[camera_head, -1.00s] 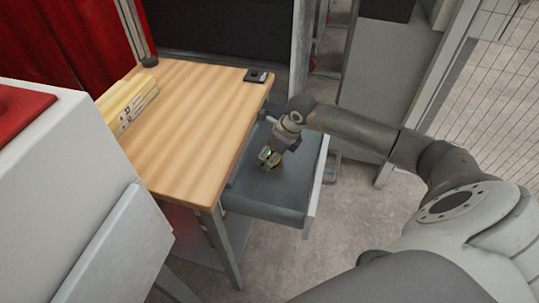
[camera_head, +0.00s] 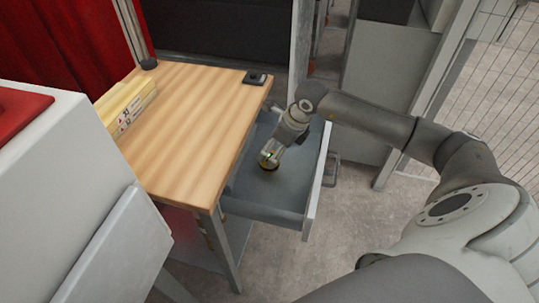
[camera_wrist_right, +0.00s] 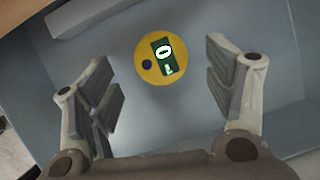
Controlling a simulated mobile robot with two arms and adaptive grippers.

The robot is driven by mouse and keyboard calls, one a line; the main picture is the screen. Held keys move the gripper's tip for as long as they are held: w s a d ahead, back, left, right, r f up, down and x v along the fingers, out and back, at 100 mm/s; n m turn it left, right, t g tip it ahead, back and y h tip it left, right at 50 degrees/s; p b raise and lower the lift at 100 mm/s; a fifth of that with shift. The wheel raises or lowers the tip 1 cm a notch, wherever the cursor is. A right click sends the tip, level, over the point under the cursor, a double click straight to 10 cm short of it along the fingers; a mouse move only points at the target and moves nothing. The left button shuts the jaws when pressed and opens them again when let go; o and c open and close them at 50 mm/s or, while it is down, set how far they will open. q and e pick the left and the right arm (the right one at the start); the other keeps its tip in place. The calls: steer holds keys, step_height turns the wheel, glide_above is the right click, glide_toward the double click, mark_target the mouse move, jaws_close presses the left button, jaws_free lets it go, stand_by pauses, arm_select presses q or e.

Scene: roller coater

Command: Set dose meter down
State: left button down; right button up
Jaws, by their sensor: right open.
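The dose meter (camera_wrist_right: 161,59) is a round yellow disc with a dark green display and a dark button. It lies in the open grey drawer (camera_head: 285,205); in the head view it (camera_head: 268,164) is partly hidden by my right gripper (camera_head: 280,150). My right gripper also shows in the wrist view (camera_wrist_right: 160,95). Its fingers are spread wide, with one on each side of the dose meter and clear gaps between. My left gripper is not in view.
A wooden table (camera_head: 187,125) stands left of the drawer, with yellow packages (camera_head: 128,105) and a small black device (camera_head: 255,78) on top. The drawer's front panel (camera_head: 318,180) forms a raised edge on the right. Most of the drawer floor is bare.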

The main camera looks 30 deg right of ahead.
steer(key=v, duration=0.7)
steer(key=shift+b, duration=0.3)
steer(key=shift+r, duration=0.1)
